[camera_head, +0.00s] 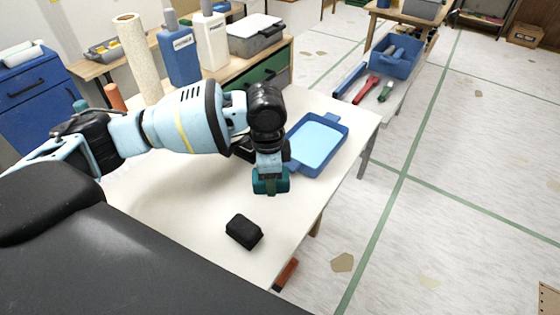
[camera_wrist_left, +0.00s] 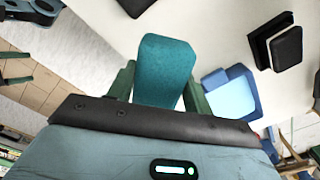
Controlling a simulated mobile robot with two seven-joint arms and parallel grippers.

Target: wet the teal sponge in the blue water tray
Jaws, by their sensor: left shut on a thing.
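The teal sponge (camera_head: 275,184) is held in my left gripper (camera_head: 271,172), which points down in the head view. In the left wrist view the sponge (camera_wrist_left: 166,68) sits between the two green fingers of the gripper (camera_wrist_left: 160,92), which are shut on it. The blue water tray (camera_head: 342,139), with light blue water in it, stands on the white table just behind and right of the sponge. The tray (camera_wrist_left: 214,82) is right of the sponge in the left wrist view. The sponge is outside the tray. My right gripper is not in view.
A black block (camera_head: 244,231) lies on the white table (camera_head: 190,215) in front of the sponge. A paper roll (camera_head: 138,58) and two bottles, blue (camera_head: 180,56) and white (camera_head: 211,42), stand behind my left arm. The table's right edge is close to the tray.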

